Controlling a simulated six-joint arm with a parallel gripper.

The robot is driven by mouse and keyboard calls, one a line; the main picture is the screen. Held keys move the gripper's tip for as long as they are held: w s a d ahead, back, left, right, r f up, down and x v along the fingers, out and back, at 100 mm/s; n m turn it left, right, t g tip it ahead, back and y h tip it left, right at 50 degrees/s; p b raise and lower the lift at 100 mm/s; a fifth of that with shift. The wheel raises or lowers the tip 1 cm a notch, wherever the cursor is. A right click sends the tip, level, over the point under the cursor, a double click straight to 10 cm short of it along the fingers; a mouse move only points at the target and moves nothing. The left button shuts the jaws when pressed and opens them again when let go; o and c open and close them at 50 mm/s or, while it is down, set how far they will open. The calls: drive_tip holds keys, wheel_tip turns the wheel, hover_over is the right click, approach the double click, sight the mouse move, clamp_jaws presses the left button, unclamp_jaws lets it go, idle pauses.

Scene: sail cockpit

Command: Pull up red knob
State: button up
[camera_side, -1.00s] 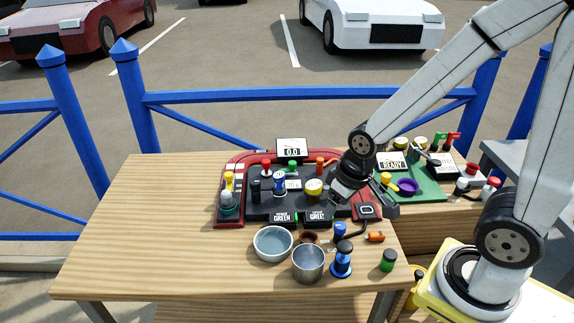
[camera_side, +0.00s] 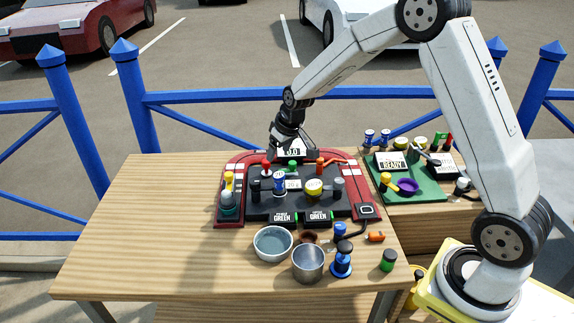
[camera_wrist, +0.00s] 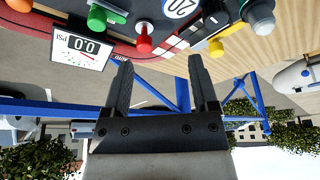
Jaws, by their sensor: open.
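The red knob (camera_side: 266,167) stands upright at the back of the dark control panel (camera_side: 262,208) in the side view. In the wrist view the red knob (camera_wrist: 145,44) is at the top centre, just beyond the left fingertip. My gripper (camera_side: 272,155) is above the back edge of the panel, close over the red knob. In the wrist view my gripper (camera_wrist: 160,65) shows two black fingers spread apart with nothing between them. The knob appears apart from the fingers, though the exact gap is hard to tell.
A blue knob (camera_side: 279,182) and yellow knob (camera_side: 314,187) are on the panel. Metal bowls (camera_side: 272,257) sit in front. The table's left side is clear.

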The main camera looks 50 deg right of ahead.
approach(266, 161)
drive_tip(key=f, duration=0.2)
drive_tip(key=shift+w+d+r+t, duration=0.1)
drive_tip(key=shift+w+r+t, duration=0.1)
drive_tip(key=shift+t, duration=0.1)
drive_tip(key=shift+x, duration=3.8)
drive_tip(key=shift+f, duration=0.1)
clamp_jaws()
